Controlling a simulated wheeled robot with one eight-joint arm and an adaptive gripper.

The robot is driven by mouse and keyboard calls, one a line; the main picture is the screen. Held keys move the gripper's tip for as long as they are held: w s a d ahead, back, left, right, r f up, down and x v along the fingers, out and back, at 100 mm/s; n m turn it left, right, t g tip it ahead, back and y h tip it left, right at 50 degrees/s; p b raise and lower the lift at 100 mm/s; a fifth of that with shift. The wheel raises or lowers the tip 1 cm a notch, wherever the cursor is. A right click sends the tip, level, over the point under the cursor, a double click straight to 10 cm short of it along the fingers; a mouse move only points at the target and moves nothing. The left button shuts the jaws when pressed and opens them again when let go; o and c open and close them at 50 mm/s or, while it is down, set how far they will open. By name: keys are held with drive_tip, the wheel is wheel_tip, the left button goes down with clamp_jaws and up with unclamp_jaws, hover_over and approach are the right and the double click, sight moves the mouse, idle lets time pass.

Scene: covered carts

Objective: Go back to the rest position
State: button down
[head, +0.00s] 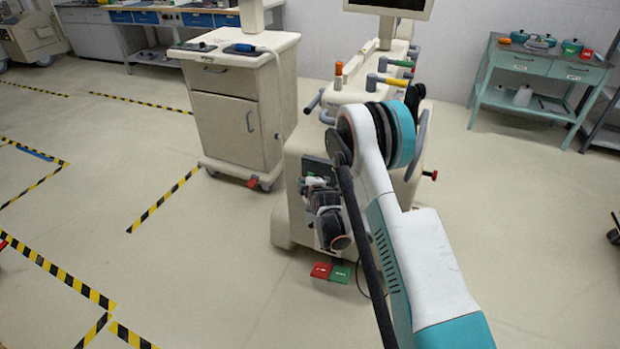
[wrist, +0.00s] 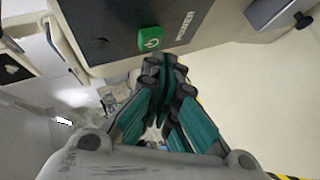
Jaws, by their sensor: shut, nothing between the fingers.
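My gripper (wrist: 163,75) is in the wrist view, with its teal and dark fingers drawn together at the tips and nothing between them. A green power button (wrist: 150,39) on a dark panel (wrist: 195,22) lies just beyond the fingertips; I cannot tell whether they touch. In the head view my arm rises from the lower right and bends down in front of a cream cart (head: 290,210). Dark wrist parts show low against the cart's front, but the fingertips are too small to make out there.
A cream cabinet cart (head: 228,120) stands to the left. A teal table (head: 530,65) with pots is at the back right. Red (head: 321,270) and green (head: 341,273) pedals lie at the cart's foot. Open floor (head: 190,270) with striped tape spreads left.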

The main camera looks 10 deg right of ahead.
drive_tip(key=shift+r, duration=0.1)
drive_tip(key=s+r+m+g, duration=0.1)
drive_tip(key=s+r+m, duration=0.1)
drive_tip(key=s+r, duration=0.5)
drive_tip(key=s+r+m+g, duration=0.1)
drive_tip(key=s+r+m, duration=0.2)
drive_tip(key=r, duration=0.8)
drive_tip(key=s+r+m+g, duration=0.1)
drive_tip(key=s+r+m, duration=0.1)
drive_tip(key=s+r, duration=0.5)
drive_tip(key=s+r+m+g, duration=0.1)
drive_tip(key=s+r+m, duration=0.2)
drive_tip(key=s, duration=1.2)
drive_tip(key=s+r+m+g+h, duration=0.1)
drive_tip(key=s+m, duration=0.3)
drive_tip(key=s, duration=1.2)
drive_tip(key=shift+d+r+m+g, duration=0.4)
drive_tip(key=shift+r, duration=0.5)
drive_tip(key=shift+s, duration=0.1)
